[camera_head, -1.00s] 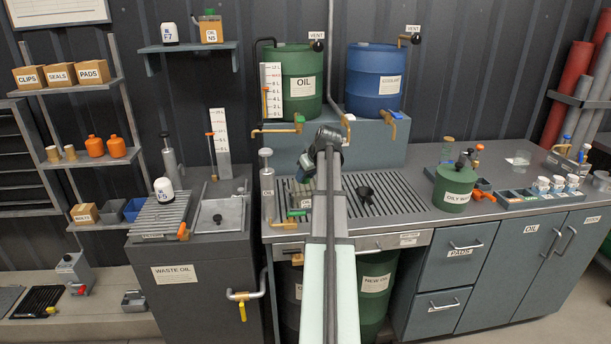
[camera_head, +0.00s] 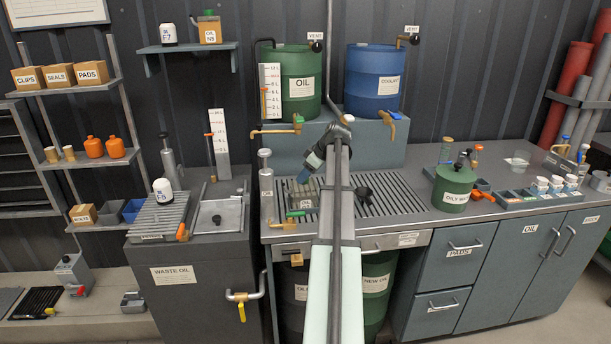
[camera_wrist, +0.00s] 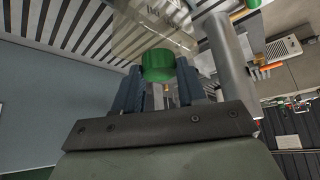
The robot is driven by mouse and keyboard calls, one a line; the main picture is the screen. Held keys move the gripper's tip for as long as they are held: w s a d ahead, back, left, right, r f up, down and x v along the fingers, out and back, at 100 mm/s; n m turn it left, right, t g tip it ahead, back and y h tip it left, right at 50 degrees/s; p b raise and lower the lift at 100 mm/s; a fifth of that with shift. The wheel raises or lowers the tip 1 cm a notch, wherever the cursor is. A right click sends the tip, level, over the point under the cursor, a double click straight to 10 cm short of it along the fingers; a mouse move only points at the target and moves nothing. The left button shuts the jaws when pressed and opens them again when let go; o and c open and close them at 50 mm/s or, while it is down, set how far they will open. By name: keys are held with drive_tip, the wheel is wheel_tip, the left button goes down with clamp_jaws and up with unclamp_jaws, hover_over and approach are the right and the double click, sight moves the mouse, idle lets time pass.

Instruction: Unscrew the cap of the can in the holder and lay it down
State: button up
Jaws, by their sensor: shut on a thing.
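A green cap (camera_wrist: 158,66) sits between the two dark blue fingers of my gripper (camera_wrist: 161,88) in the wrist view, and the gripper is shut on it. A clear, pale can (camera_wrist: 140,36) shows just beyond the cap; I cannot tell whether cap and can still touch. In the head view my gripper (camera_head: 301,178) points down and left over the left part of the slatted drain tray. The labelled can (camera_head: 304,201) stands below it near the tray's front left. The cap is not clear in the head view, and my arm covers part of the scene.
A grey pump cylinder (camera_head: 265,174) stands left of the can. A green tap handle (camera_head: 295,214) is in front. The oily waste can (camera_head: 455,187) stands at right.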

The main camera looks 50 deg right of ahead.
idle(0.3)
drive_tip(key=n, duration=0.1)
drive_tip(key=n+y, duration=0.1)
drive_tip(key=shift+w+d+n, duration=0.15)
drive_tip(key=shift+d+n, duration=0.15)
drive_tip(key=shift+a+n+g+y, duration=0.15)
drive_tip(key=shift+n+g+y, duration=0.45)
drive_tip(key=shift+n, duration=0.4)
drive_tip(key=shift+w+d+n+g+y, duration=0.15)
drive_tip(key=shift+n+y, duration=0.1)
drive_tip(key=shift+n, duration=0.25)
drive_tip(key=shift+s+d+n+g+y, duration=0.15)
drive_tip(key=shift+n+y, duration=0.1)
drive_tip(key=shift+n, duration=0.25)
drive_tip(key=shift+a+n+g+y, duration=0.15)
drive_tip(key=shift+n+g+y, duration=0.4)
drive_tip(key=shift+n, duration=0.75)
